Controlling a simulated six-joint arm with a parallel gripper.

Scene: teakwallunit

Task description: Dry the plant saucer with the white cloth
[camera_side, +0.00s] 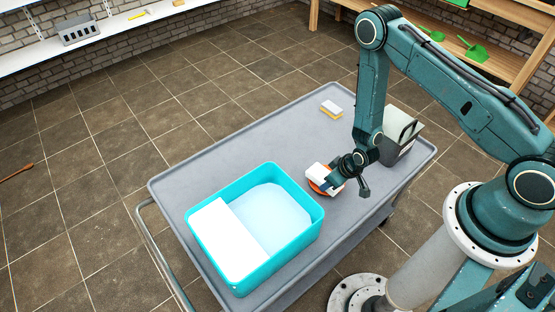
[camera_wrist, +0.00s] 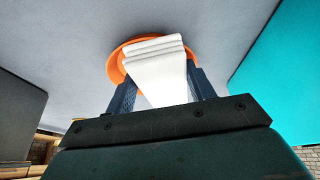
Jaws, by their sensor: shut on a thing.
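The orange plant saucer (camera_wrist: 117,68) lies on the grey cart top, and its edge also shows in the side view (camera_side: 318,188). The white cloth (camera_wrist: 158,70) is folded in layers and lies over the saucer, hiding most of its inside. The cloth also shows in the side view (camera_side: 316,171). My gripper (camera_wrist: 160,92) is shut on the cloth, with one finger on each side of it, at the saucer. I cannot tell how firmly the cloth touches the saucer.
A turquoise tub (camera_side: 314,207) with a white board and pale contents stands left of the saucer. A grey container with a dark handle (camera_side: 397,145) stands close on the right. A white and yellow sponge (camera_side: 331,109) lies farther back. The cart (camera_side: 240,150) is clear at the back left.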

